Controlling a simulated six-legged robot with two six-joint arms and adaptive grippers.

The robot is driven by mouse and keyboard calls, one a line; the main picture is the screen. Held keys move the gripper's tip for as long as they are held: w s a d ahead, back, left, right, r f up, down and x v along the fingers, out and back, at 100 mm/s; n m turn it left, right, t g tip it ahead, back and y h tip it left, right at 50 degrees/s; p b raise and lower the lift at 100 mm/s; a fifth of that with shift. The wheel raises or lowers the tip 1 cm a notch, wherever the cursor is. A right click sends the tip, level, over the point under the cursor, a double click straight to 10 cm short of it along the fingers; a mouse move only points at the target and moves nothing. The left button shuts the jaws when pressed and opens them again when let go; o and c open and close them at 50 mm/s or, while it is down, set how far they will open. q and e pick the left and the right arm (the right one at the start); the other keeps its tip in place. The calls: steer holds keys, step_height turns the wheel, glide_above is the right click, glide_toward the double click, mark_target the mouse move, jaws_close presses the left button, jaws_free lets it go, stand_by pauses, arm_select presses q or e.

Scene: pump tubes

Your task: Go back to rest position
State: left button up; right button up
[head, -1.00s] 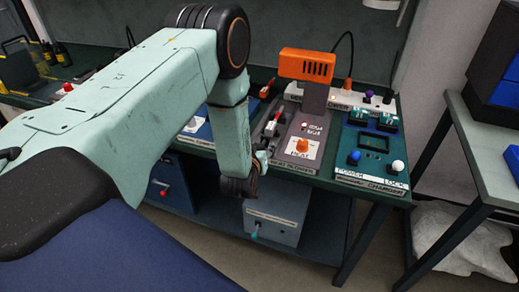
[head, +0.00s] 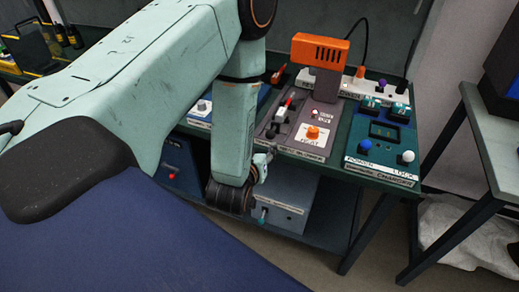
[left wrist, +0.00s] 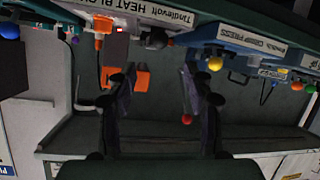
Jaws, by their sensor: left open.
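My left arm crosses the head view from the left, and its wrist hangs in front of the workbench (head: 385,182). The left gripper (left wrist: 163,100) shows in the left wrist view, which looks upside down. Its two dark fingers are apart with nothing held between them. In the head view the gripper is mostly hidden behind the wrist, near the bench's front edge. My right gripper is in neither view.
A grey box (head: 287,200) sits on the shelf below. Another table (head: 480,125) stands at right, with floor between.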

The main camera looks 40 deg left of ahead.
arm_select(q)
steer(key=shift+s, duration=0.1)
stand_by(0.5)
steer(key=s+d+f+m+g+h+b, duration=0.1)
steer(key=s+d+f+m+g+b, duration=0.1)
steer(key=s+f, duration=0.5)
steer(key=s+d+f+m+g+h+b, duration=0.2)
steer(key=s+f+g, duration=0.4)
steer(key=s, duration=0.6)
steer(key=s+d+f+m+g+h+b, duration=0.1)
steer(key=s+d+f+g+b, duration=0.3)
steer(key=s+f, duration=0.5)
steer(key=shift+s+d+m+g+h, duration=0.3)
steer(key=shift+d+m+g, duration=0.1)
steer(key=shift+d+m, duration=0.15)
steer(key=shift+c, duration=0.4)
steer(key=shift+c, duration=1.1)
steer(key=shift+s+a, duration=0.1)
steer(key=shift+s, duration=0.05)
